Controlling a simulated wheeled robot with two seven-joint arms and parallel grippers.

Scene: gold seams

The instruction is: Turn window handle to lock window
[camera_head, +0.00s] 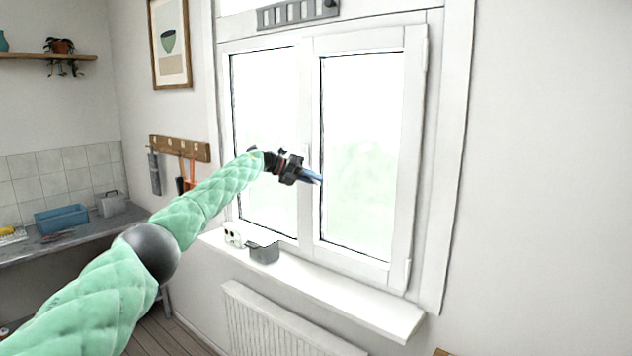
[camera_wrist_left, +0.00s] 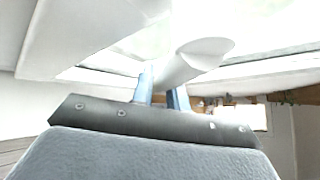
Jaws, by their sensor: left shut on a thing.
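The white window (camera_head: 312,228) has two glazed sashes, and both look shut in their frame. My left gripper (camera_head: 318,179) is at the middle post between the sashes, coming in from the left. In the left wrist view, its two blue fingers (camera_wrist_left: 162,92) stand on either side of the white window handle (camera_wrist_left: 200,58) and are shut on it. The handle's rounded free end points up and to the right in that view. In the head view the handle is mostly hidden behind the gripper. My right gripper is not in view.
The white sill (camera_head: 320,290) below holds a grey box (camera_head: 264,252) and a small white object (camera_head: 232,234). A radiator (camera_head: 280,325) is under it. At the left are a counter with a blue bin (camera_head: 62,219) and a hook rail (camera_head: 180,148).

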